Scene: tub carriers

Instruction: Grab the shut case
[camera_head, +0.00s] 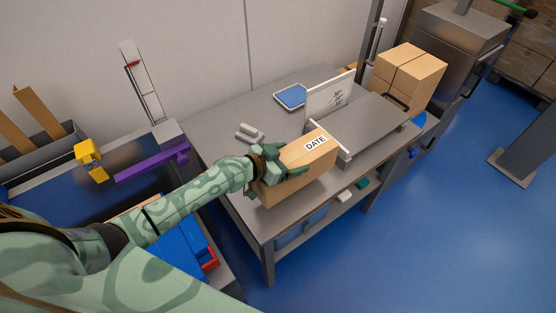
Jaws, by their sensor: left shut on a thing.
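A shut cardboard case (318,163) with a white DATE label is at the front edge of the grey metal table. My left gripper (287,169) is shut on this case at its left end, with green fingers against the cardboard. My left arm reaches in from the lower left. I cannot tell whether the case rests on the table or is held just above it. My right gripper is not in view.
A grey platform (372,128) with an upright white sign (330,95) stands right of the case. Stacked cartons (409,69) are behind it. A blue tablet (292,96) lies at the back. Blue floor (420,240) is open at the lower right.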

